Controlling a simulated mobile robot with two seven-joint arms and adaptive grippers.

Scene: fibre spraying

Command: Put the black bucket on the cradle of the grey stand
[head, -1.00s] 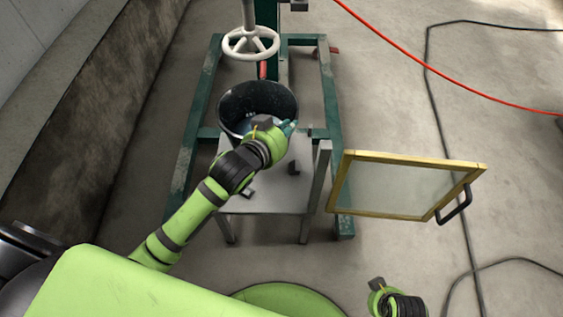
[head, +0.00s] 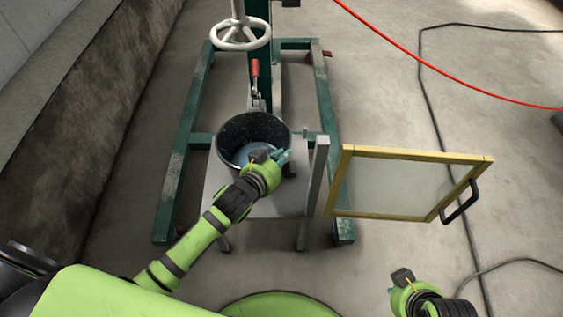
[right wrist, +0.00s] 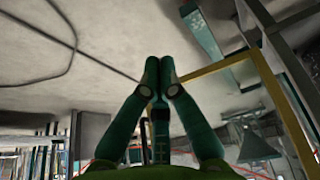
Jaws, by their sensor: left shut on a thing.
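The black bucket (head: 233,134) is upright, with a pale blue-grey inside, in the upper middle of the head view. My left gripper (head: 282,156) is shut on the bucket's near right rim. The grey stand (head: 292,204) shows below and around the bucket, with an upright post on its right. The bucket and my left arm hide part of its top. I cannot make out the cradle or tell whether the bucket touches the stand. My right arm is at the lower right of the head view. In the right wrist view my right gripper (right wrist: 158,60) is shut and empty, fingertips together.
A green frame (head: 325,110) with a white handwheel (head: 240,35) and a red-handled clamp (head: 255,70) stands behind the bucket. A yellow-framed panel (head: 385,216) with a black handle is to the right. A red hose (head: 430,72) and a dark cable (head: 436,130) cross the floor.

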